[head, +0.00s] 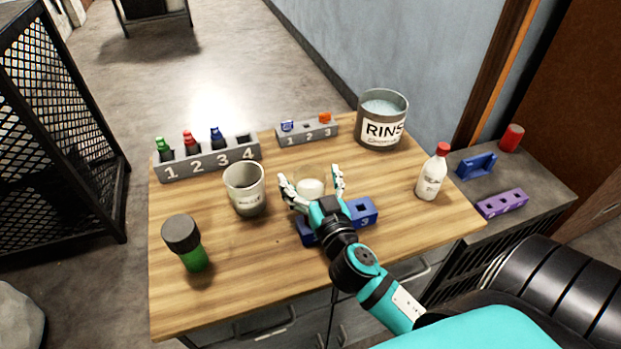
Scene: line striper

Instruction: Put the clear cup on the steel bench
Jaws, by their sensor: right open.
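The clear cup (311,172) stands on the wooden table top (240,265) and has something white in its lower part. My right gripper (312,180) is open, with one finger at each side of the cup; I cannot tell whether they touch it. The hand hides part of the cup's near side. A grey bench surface (545,193) is at the right, beside the wooden table; I cannot tell for sure that it is the steel bench. My left gripper is not in view.
Near the cup are a grey-white cup (245,189), a blue rack (362,213), a numbered rack (209,161), a smaller rack (307,132), a RINSE pot (382,122), a red-capped bottle (432,175) and a green bottle (188,246). The grey bench holds a purple rack (502,203), a blue holder (476,165) and a red cylinder (511,138).

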